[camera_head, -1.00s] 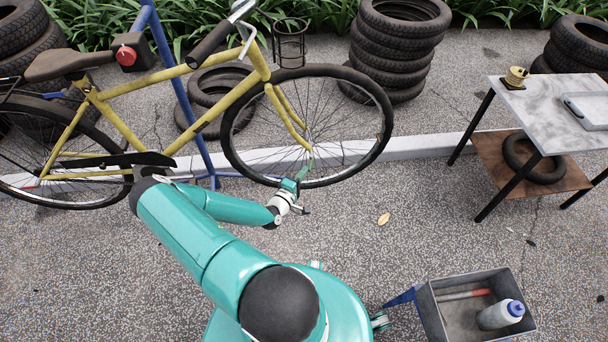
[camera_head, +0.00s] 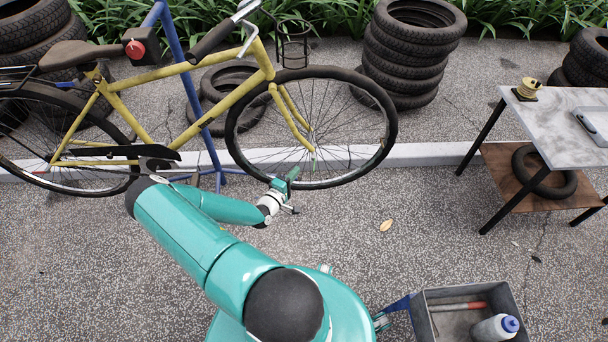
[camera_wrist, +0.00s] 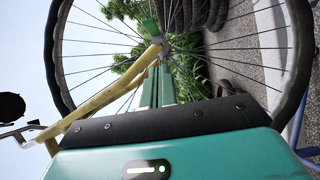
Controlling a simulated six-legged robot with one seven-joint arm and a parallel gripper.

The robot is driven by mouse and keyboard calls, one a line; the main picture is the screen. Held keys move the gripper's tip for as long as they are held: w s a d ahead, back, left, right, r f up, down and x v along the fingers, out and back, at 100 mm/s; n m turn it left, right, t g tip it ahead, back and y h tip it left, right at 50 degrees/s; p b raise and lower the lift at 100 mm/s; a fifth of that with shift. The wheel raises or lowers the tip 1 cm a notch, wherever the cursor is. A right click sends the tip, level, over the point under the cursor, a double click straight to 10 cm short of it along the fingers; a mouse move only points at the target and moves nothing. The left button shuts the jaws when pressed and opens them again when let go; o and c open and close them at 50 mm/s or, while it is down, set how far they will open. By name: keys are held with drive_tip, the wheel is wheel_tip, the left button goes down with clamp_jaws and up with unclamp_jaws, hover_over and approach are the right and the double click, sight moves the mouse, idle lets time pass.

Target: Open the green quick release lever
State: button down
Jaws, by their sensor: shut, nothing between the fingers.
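The yellow bicycle's front wheel (camera_head: 388,125) stands ahead of my arm. The green quick release lever (camera_head: 314,164) is a small piece at the wheel's hub, below the fork end in the head view. In the wrist view my green fingers (camera_wrist: 157,88) are together and empty, pointing towards the hub. They hide part of the hub area.
A blue stand (camera_head: 190,90) holds the bicycle. A grey bin (camera_head: 510,300) with a bottle (camera_head: 496,327) is at the lower right. A table (camera_head: 560,125) stands right. Tyre stacks (camera_head: 410,60) are behind.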

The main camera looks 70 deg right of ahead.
drive_tip(key=s+a, duration=0.5)
drive_tip(key=a, duration=0.3)
drive_tip(key=shift+a, duration=0.4)
drive_tip(key=shift+w, duration=0.1)
